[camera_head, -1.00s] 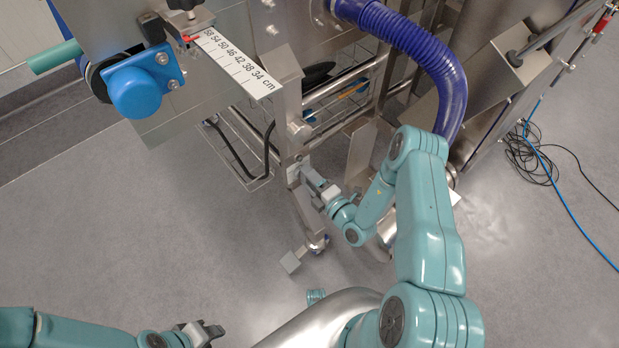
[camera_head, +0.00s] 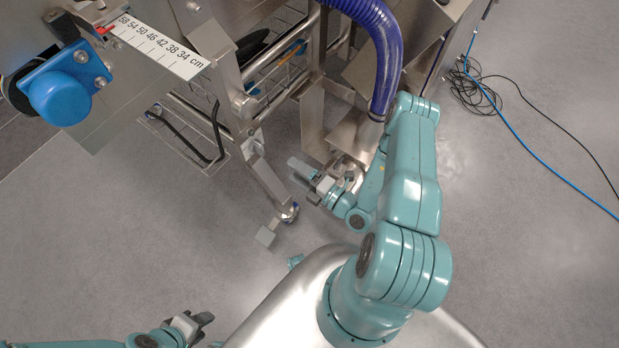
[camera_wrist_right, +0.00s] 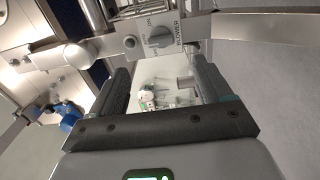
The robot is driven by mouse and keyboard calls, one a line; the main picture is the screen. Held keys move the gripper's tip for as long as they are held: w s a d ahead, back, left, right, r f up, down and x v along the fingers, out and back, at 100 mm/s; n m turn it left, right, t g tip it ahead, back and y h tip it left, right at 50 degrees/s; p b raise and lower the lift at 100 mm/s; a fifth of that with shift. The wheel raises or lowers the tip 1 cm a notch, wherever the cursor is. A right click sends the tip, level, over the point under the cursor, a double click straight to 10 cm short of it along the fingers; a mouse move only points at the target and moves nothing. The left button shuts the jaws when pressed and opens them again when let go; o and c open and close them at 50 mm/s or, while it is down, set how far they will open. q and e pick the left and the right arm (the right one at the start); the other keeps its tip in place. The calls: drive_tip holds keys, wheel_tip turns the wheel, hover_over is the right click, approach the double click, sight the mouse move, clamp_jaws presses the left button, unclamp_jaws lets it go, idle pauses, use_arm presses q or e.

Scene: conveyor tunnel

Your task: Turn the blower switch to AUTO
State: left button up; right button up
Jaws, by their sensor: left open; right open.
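The blower switch (camera_wrist_right: 159,38) is a dark round knob on a light panel with the word BLOWER beside it, at the top of the right wrist view. In the head view the right gripper (camera_head: 306,178) is beside the metal frame's leg; the switch cannot be made out there. My left gripper (camera_head: 203,322) is open and empty at the lower left, over the floor.
A dark round button (camera_wrist_right: 129,41) is left of the switch. The steel frame leg (camera_head: 268,180), a blue hose (camera_head: 385,50), a blue knob (camera_head: 62,95) and a ruler (camera_head: 158,45) are around. Cables (camera_head: 475,90) lie on the floor at right. Floor at lower left is clear.

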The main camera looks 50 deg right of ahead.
drive_tip(key=shift+s+d, duration=0.15)
drive_tip(key=shift+s, duration=2)
drive_tip(key=s+a+r+n+g+y, duration=0.1)
drive_tip(key=a+r+n+g+y, duration=0.1)
drive_tip(key=a+n+g+y, duration=0.45)
drive_tip(key=s+a+r+n+g+y, duration=0.15)
drive_tip(key=a+n+g+y, duration=0.25)
drive_tip(key=a+n+y, duration=0.55)
drive_tip(key=s+a+f+n+g+h+p, duration=0.1)
drive_tip(key=s+a+f+n+g+h, duration=0.15)
drive_tip(key=s+n+g, duration=0.55)
drive_tip(key=s+a+f+n+g+h+p, duration=0.1)
drive_tip(key=a+n+g+h, duration=0.25)
drive_tip(key=n, duration=0.75)
drive_tip(key=w+d+f+n+h, duration=0.1)
drive_tip(key=d+f+n+h, duration=0.25)
drive_tip(key=n+h, duration=0.45)
drive_tip(key=w+a+r+n+t+b, duration=0.1)
drive_tip(key=w+a+n+t+b, duration=0.1)
drive_tip(key=w+n+t, duration=0.45)
wheel_tip(320, 180, up, 13)
drive_tip(key=s+n+g+p, duration=0.1)
drive_tip(key=g+p, duration=0.1)
drive_tip(key=p, duration=1.1)
drive_tip(key=shift+d+r+y, duration=0.15)
drive_tip(key=shift+y, duration=0.25)
